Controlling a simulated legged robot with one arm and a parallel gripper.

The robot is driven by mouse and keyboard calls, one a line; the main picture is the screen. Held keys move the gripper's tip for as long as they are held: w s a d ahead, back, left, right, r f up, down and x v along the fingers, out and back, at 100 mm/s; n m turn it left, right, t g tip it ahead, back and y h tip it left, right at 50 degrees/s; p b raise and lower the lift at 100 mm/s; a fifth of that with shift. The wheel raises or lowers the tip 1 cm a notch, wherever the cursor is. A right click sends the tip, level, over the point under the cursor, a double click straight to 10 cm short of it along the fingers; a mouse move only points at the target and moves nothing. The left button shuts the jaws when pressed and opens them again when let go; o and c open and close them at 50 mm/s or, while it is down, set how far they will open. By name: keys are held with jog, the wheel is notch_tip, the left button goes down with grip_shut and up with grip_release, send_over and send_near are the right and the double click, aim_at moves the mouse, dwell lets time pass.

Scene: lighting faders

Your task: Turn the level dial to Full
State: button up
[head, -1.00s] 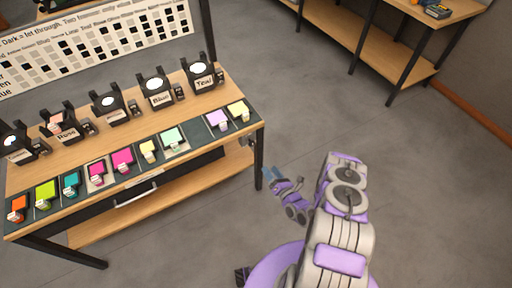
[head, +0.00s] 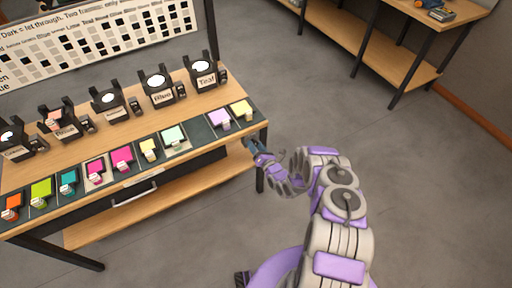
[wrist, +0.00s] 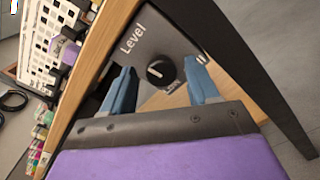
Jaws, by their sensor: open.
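The level dial (wrist: 157,73) is a round black knob with a pale pointer line. It sits on a dark panel (wrist: 165,38) marked "Level" on the side of the bench. My gripper (wrist: 161,84) is open, with one blue finger on each side of the dial in the wrist view. The fingers look apart from the knob, and their depth relative to it is hard to tell. Small lettering beside the dial is too small to read surely. In the head view my gripper (head: 250,145) is at the bench's right end, and the dial is hidden there.
The wooden bench (head: 95,148) carries several black lamp holders and a row of colour swatches. A white chart board (head: 100,40) stands behind. A drawer handle (head: 134,195) is on the bench front. Open grey floor (head: 320,110) lies to the right.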

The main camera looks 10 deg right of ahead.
jog(key=shift+w+d, duration=0.15)
jog(key=shift+d, duration=0.2)
jog(key=shift+c, duration=0.2)
jog(key=shift+a, duration=0.25)
jog(key=c, duration=0.6)
jog(key=shift+d, duration=0.1)
jog(key=c, duration=0.4)
